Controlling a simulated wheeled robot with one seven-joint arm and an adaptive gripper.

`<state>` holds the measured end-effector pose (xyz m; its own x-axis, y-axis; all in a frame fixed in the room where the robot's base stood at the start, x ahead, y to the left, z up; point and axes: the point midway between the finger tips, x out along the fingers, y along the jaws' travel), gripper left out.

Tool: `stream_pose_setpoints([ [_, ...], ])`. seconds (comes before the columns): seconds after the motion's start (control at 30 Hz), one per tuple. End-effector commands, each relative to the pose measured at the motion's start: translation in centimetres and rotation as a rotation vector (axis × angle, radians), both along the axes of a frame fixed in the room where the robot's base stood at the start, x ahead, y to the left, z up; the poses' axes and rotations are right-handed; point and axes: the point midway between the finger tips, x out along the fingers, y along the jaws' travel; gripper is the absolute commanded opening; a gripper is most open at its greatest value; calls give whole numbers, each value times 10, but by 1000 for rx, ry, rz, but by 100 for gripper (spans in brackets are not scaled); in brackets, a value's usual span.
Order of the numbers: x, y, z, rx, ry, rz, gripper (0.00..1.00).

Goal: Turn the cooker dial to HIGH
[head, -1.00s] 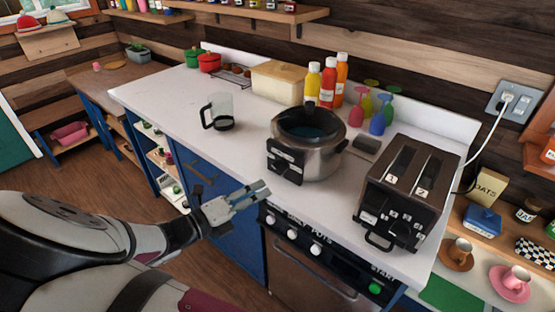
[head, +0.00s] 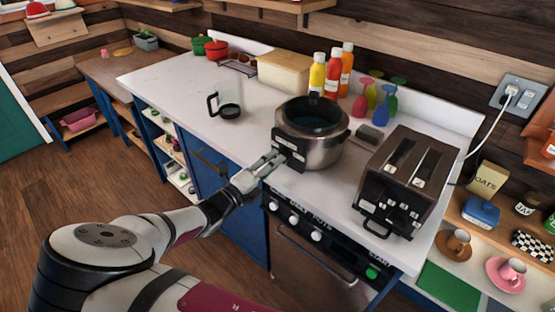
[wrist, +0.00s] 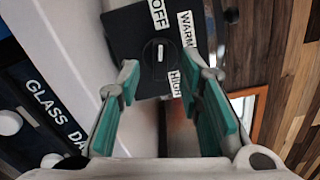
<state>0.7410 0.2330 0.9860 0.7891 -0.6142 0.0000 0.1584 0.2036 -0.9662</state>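The cooker (head: 326,152) is a round steel pot with a dark rim, standing on the white counter. Its black front panel (head: 286,147) faces my gripper (head: 274,160). In the wrist view the panel carries a dark round dial (wrist: 161,57) with a white mark. The mark stands upright in the picture, its upper end toward the OFF label (wrist: 158,13). The WARM label (wrist: 187,29) is at upper right and the HIGH label (wrist: 175,84) at lower right. My gripper (wrist: 165,78) is open, its teal-padded fingers either side of the dial's line, apparently short of it and empty.
A black toaster (head: 405,178) stands right of the cooker. An oven front with several white knobs (head: 294,219) is below the counter edge. A glass jug (head: 228,107) and sauce bottles (head: 331,75) stand behind. The counter (head: 172,85) is clear at left.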

Motion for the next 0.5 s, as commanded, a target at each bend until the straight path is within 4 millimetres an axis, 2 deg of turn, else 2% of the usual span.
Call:
stream_pose_setpoints([
  [0.2,17,-13,0,0,-1,-1,33],
  [0.5,21,-16,0,1,-1,0,33],
])
